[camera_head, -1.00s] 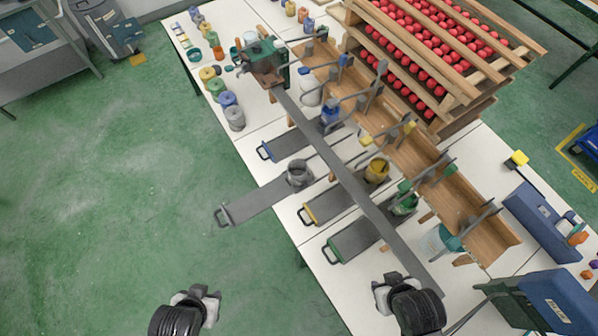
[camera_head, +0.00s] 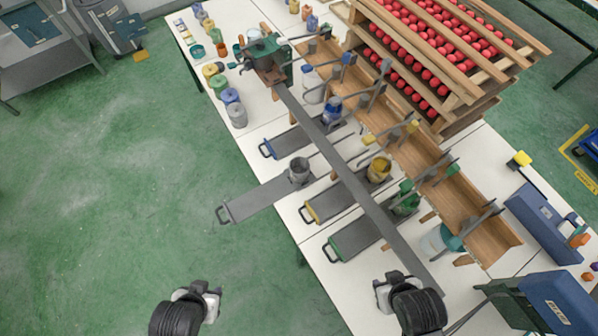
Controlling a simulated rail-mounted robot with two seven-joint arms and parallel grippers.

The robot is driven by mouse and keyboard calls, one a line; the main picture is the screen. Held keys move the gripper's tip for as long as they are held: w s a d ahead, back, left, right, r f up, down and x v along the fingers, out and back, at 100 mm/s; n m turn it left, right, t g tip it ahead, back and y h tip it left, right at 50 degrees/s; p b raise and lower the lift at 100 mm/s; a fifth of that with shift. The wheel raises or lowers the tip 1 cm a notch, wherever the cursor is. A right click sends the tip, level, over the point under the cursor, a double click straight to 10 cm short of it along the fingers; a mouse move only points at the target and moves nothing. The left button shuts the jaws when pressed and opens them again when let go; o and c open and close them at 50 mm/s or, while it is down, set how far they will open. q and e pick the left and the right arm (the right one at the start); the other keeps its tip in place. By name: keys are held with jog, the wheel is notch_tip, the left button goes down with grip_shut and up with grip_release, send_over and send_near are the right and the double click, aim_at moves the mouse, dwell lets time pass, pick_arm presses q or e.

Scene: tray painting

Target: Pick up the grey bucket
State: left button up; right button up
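The grey bucket (camera_head: 299,171) stands upright on a grey sliding tray (camera_head: 255,203) that sticks out past the table's left edge. My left gripper (camera_head: 198,292) is low in the view, over the green floor, well apart from the bucket. My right gripper (camera_head: 392,284) is at the table's front part, below and right of the bucket. Neither gripper touches the bucket. Their fingers are small and seen from behind, so I cannot tell whether they are open or shut.
Blue (camera_head: 332,112), yellow (camera_head: 379,168) and green (camera_head: 404,200) buckets stand near the other trays. A long grey bar (camera_head: 335,160) crosses over the trays. A wooden trough (camera_head: 425,170) and a crate of red balls (camera_head: 455,95) lie beyond. Green floor (camera_head: 110,210) is clear at left.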

pick_arm(q)
jog(key=shift+o, duration=0.3)
jog(key=o, duration=1.1)
